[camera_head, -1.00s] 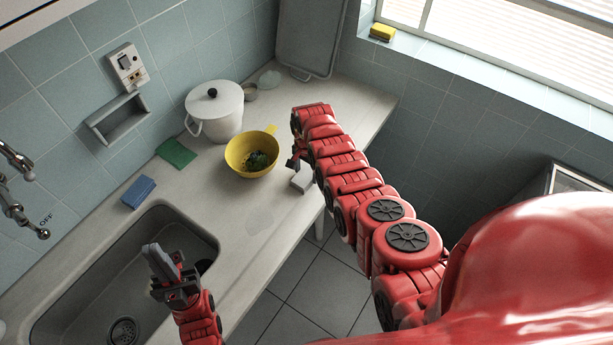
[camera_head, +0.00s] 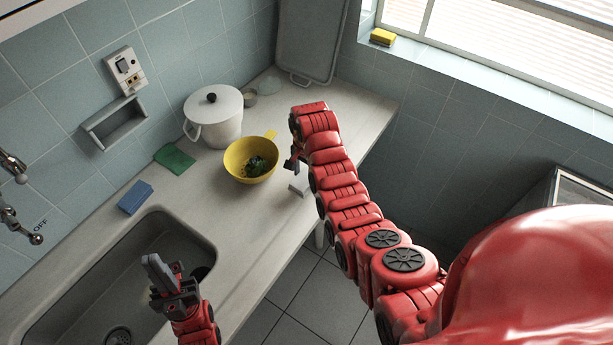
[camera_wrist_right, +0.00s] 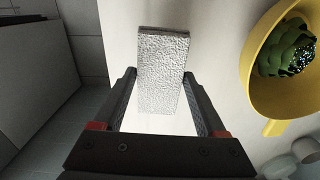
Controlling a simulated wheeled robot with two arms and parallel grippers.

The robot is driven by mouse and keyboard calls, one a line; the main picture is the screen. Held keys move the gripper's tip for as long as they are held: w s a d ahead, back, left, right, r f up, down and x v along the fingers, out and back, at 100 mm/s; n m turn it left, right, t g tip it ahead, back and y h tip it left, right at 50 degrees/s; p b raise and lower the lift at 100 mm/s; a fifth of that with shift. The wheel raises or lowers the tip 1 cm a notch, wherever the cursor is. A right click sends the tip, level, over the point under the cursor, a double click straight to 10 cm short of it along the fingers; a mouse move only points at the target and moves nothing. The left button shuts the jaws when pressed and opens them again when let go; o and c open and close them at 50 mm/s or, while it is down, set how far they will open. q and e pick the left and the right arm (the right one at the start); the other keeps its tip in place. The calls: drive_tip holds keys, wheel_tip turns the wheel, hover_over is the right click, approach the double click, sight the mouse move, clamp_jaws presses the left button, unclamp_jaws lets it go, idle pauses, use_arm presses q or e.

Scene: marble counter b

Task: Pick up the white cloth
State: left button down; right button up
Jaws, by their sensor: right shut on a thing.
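The white cloth (camera_wrist_right: 163,65) is a pale, textured, block-like piece between my right gripper's fingers in the right wrist view. In the head view it shows as a small pale piece (camera_head: 296,191) just below that gripper, near the counter's front edge. My right gripper (camera_wrist_right: 160,76) is shut on it; in the head view the gripper (camera_head: 292,165) is partly hidden by its own arm. I cannot tell whether the cloth touches the counter. My left gripper (camera_head: 163,273) is above the sink's near side, with no object visible in it; its finger gap is unclear.
A yellow bowl (camera_head: 236,160) with green contents stands close left of my right gripper. A white pot (camera_head: 214,124), green cloth (camera_head: 174,159) and blue sponge (camera_head: 135,197) lie along the wall. The sink (camera_head: 95,262) is at left. The counter between (camera_head: 245,215) is clear.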

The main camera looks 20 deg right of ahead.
drive_tip(key=s+p, duration=0.1)
drive_tip(key=s, duration=0.1)
drive_tip(key=s+a+r+p, duration=0.1)
drive_tip(key=s+p, duration=0.1)
drive_tip(key=s+a+p, duration=0.1)
drive_tip(key=s+p, duration=0.1)
drive_tip(key=shift+s+a+r, duration=0.15)
drive_tip(key=shift+a+r, duration=0.1)
drive_tip(key=shift+r, duration=0.15)
drive_tip(key=s+p, duration=0.1)
drive_tip(key=s, duration=0.1)
drive_tip(key=s+a+p, duration=0.1)
drive_tip(key=s, duration=0.1)
drive_tip(key=s+a+p, duration=0.1)
drive_tip(key=shift+s+a+f, duration=0.1)
drive_tip(key=shift+s, duration=0.3)
drive_tip(key=shift+s+a+f+p, duration=0.1)
drive_tip(key=shift+s+a+p, duration=0.2)
drive_tip(key=shift+s+p, duration=0.35)
drive_tip(key=shift+s, duration=0.1)
